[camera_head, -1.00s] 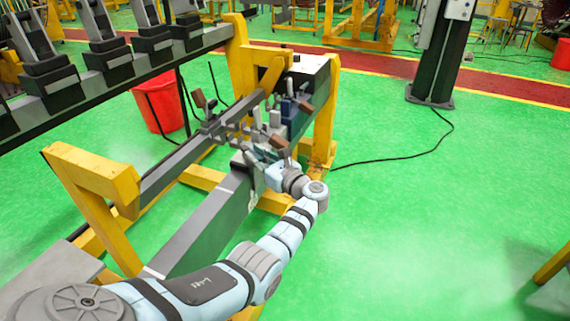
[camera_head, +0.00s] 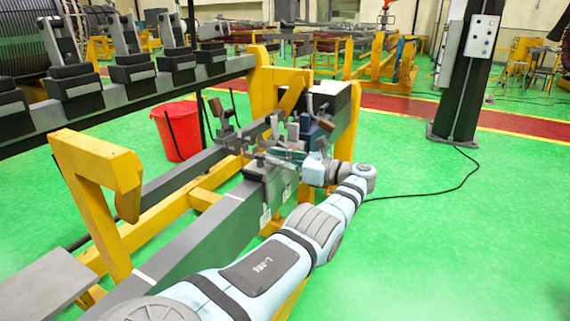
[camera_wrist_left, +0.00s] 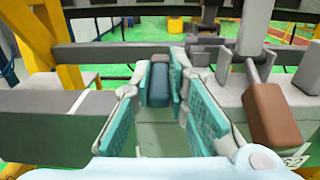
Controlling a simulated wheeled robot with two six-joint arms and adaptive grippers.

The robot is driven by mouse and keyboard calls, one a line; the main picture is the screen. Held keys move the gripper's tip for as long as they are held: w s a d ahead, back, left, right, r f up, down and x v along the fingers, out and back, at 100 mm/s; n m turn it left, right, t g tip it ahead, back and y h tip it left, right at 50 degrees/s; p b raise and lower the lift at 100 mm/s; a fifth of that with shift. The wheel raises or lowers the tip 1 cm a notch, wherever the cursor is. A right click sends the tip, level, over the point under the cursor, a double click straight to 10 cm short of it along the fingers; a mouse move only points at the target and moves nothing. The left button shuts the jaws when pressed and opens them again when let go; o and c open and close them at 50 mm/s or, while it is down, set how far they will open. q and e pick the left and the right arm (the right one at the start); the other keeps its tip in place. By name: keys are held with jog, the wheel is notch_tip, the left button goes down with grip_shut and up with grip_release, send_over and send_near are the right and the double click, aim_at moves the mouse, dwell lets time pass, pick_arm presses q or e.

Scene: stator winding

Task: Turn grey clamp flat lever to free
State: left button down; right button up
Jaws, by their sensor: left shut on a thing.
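The clamp cluster (camera_head: 300,128) sits on the grey beam's far end in the head view, with grey and dark blue parts and brown-tipped levers. My left gripper (camera_head: 288,157) reaches it from the right. In the left wrist view, my two teal finger pads (camera_wrist_left: 160,95) stand on either side of a blue-grey block-shaped lever piece (camera_wrist_left: 158,82) and are shut on it. Its lower end and the exact contact are hard to make out. A lever with a brown grip (camera_wrist_left: 275,115) stands just right of the fingers, apart from them. My right gripper is not in view.
Yellow frame posts (camera_head: 95,180) and the long grey beam (camera_head: 190,245) lie left of my arm. A red bucket (camera_head: 180,128) stands behind the beam. A dark pillar (camera_head: 465,80) stands at the right. The green floor at the right is open.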

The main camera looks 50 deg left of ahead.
pick_arm(q)
jog(key=c, duration=1.6)
grip_release()
jog(key=shift+o, duration=0.2)
notch_tip(320, 180, up, 10)
jog(key=shift+r, duration=0.1)
